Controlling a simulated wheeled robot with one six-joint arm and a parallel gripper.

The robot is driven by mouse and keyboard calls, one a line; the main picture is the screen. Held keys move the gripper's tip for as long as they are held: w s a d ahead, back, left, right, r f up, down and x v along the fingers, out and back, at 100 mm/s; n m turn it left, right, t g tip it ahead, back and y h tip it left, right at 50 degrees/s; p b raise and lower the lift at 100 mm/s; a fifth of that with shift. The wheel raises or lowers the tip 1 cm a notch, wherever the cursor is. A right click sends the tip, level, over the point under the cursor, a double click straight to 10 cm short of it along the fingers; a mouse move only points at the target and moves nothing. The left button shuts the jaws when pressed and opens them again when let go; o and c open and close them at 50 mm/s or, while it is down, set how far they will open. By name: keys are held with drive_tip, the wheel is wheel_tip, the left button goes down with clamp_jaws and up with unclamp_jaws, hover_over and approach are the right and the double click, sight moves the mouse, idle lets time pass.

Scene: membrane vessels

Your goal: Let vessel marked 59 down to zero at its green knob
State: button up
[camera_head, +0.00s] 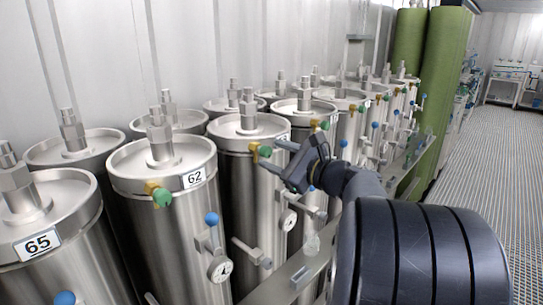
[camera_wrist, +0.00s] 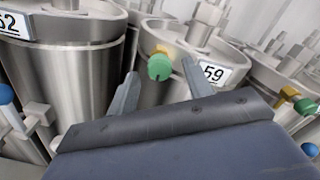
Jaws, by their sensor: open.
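The vessel marked 59 (camera_wrist: 172,95) is a steel cylinder in the middle of the wrist view, with its 59 label (camera_wrist: 212,73) right of its knob. Its green knob (camera_wrist: 159,67) sits on a brass fitting (camera_wrist: 160,50) near the rim. In the head view this vessel (camera_head: 237,180) stands right of the one marked 62, and its green knob (camera_head: 265,151) shows at the gripper. My gripper (camera_wrist: 160,72) is open, one finger on each side of the green knob, with visible gaps. In the head view my gripper (camera_head: 270,154) reaches in from the right.
Vessel 62 (camera_head: 165,230) with its green knob (camera_head: 161,197) and blue knob (camera_head: 211,218) stands to the left. Vessel 65 (camera_head: 40,270) is nearer. More vessels stand behind and beyond. The grated floor (camera_head: 500,160) at right is clear.

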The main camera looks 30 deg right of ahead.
drive_tip(key=b+v, duration=0.1)
drive_tip(key=v, duration=0.8)
drive_tip(key=shift+w, duration=0.1)
drive_tip(key=p+x, duration=0.1)
drive_tip(key=x, duration=0.9)
drive_tip(key=shift+w+a, duration=0.2)
drive_tip(key=shift+w, duration=0.2)
